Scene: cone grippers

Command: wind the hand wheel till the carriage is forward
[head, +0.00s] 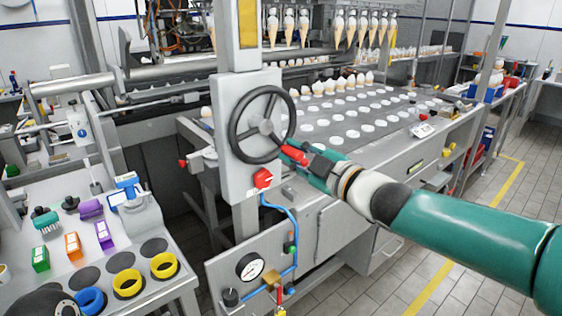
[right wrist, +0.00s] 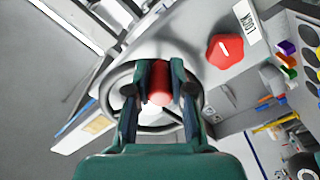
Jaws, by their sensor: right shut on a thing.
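The black hand wheel (head: 233,125) is mounted on a grey column, and its rim also shows in the right wrist view (right wrist: 155,128). Its red handle (head: 292,153) sits at the lower right of the rim. My right gripper (head: 300,156) is shut on this handle; in the right wrist view the red handle (right wrist: 160,88) is between the two fingers. A row of cones hangs from holders (head: 350,30) at the back, over the machine bed. I cannot tell which part is the carriage. My left gripper is not in view.
A red knob (head: 262,179) is just below the wheel, with a LOCK label (right wrist: 246,22) near it in the right wrist view. A pressure gauge (head: 250,267) and blue hose (head: 294,228) are lower down. A side table (head: 130,290) at left holds coloured blocks and rings.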

